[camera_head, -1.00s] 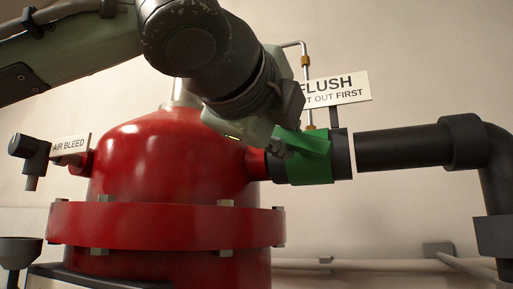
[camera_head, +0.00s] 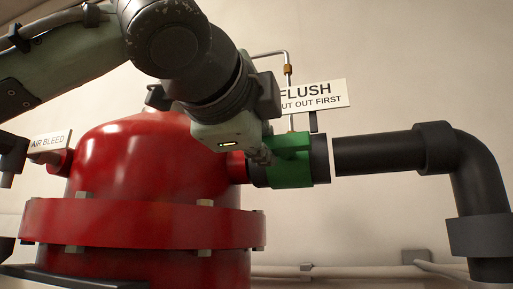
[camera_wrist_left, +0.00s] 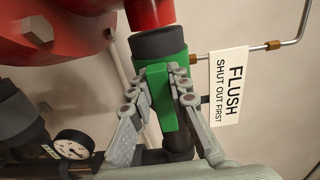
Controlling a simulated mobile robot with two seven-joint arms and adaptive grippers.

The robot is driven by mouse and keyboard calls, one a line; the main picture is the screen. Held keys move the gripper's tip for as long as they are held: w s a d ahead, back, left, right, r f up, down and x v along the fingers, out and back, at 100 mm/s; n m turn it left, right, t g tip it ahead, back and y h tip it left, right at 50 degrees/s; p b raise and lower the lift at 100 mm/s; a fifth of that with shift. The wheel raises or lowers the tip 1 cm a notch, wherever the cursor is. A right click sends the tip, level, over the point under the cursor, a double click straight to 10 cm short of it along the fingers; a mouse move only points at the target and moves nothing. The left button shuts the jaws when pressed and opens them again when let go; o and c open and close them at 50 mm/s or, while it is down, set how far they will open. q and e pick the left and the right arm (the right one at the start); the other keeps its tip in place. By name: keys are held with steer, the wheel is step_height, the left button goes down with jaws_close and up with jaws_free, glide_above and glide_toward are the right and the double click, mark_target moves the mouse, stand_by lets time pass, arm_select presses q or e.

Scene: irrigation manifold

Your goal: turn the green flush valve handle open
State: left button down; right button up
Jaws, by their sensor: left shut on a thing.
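The green flush valve (camera_head: 291,172) sits on the horizontal pipe stub to the right of the red tank. Its green handle (camera_head: 292,141) stands out from the valve body toward me. My left gripper (camera_head: 263,155) reaches the handle from the left and is shut on it. In the left wrist view, the two grey fingers (camera_wrist_left: 166,82) lie on either side of the green handle (camera_wrist_left: 160,100). The fingers hide part of the valve body. The handle's exact angle to the pipe is hard to tell. My right gripper is in no view.
The FLUSH sign (camera_head: 314,96) stands just above the valve, near a thin metal tube (camera_head: 289,75). A black pipe (camera_head: 380,152) runs right. The red tank (camera_head: 130,165) fills the left. A pressure gauge (camera_wrist_left: 73,145) shows in the wrist view.

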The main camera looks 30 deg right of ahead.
arm_select(q)
steer(key=c, duration=1.4)
jaws_free()
steer(key=v, duration=0.7)
steer(key=shift+s+a, duration=0.15)
steer(key=shift+s, duration=0.05)
